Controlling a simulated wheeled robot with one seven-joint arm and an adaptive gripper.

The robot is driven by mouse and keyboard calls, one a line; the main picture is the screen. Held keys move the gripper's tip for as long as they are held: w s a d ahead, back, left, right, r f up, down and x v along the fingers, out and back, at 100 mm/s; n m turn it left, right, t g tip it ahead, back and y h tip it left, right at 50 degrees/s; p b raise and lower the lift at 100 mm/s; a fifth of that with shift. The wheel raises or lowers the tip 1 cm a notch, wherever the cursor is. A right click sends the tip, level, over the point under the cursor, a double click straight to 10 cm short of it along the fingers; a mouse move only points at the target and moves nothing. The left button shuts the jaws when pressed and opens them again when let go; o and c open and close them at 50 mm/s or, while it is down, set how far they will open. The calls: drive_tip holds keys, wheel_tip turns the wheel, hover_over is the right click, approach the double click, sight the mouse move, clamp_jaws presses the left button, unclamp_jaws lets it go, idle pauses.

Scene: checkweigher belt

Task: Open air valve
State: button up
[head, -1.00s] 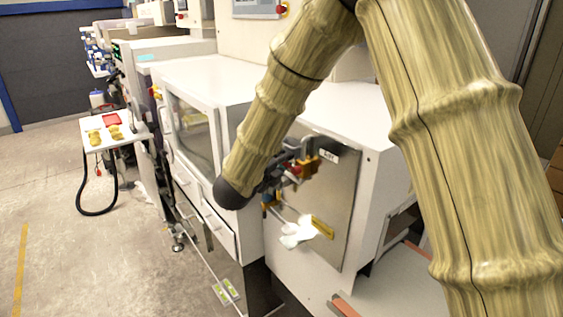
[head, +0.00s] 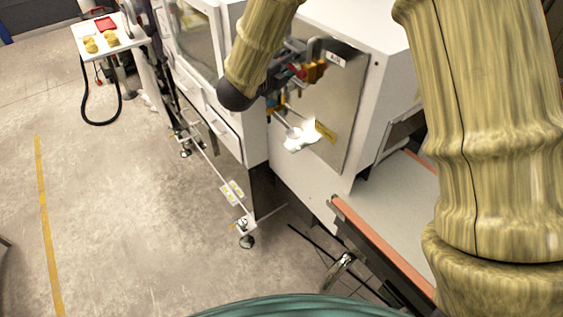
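The steel panel (head: 345,98) on the white machine's side bears a small white label that seems to read AIR (head: 336,60). A small air valve assembly (head: 315,70) with brass-coloured and red parts sits at the panel's upper part. My gripper (head: 294,72), dark grey, is at this assembly and overlaps it in the view. My bamboo-textured arm comes down from above and hides part of it. The fingers blend with the valve parts, so I cannot tell their opening, contact or the handle's position. A white crumpled-looking thing (head: 300,137) shows below, beside a yellow label (head: 325,131).
A conveyor bed with orange edges (head: 385,246) runs at the lower right. White drawers (head: 205,105) are left of the panel. A small table (head: 110,38) with yellow and red items stands at the upper left. The floor at left is clear.

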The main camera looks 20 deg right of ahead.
drive_tip(key=shift+n+p, duration=0.3)
drive_tip(key=shift+p, duration=0.5)
drive_tip(key=b+v, duration=0.5)
drive_tip(key=v, duration=0.6)
drive_tip(key=s+d+f+n+y+b, duration=0.1)
drive_tip(key=f+n, duration=0.5)
drive_tip(key=f, duration=1)
drive_tip(key=s+d+f+n+g+y+b, duration=0.1)
drive_tip(key=s+d+f+n+y+b, duration=0.1)
drive_tip(key=f, duration=1.4)
drive_tip(key=s+n+y+b, duration=0.1)
drive_tip(key=n+y+b, duration=0.1)
drive_tip(key=n+y, duration=0.1)
drive_tip(key=shift+n, duration=0.9)
drive_tip(key=shift+d, duration=0.1)
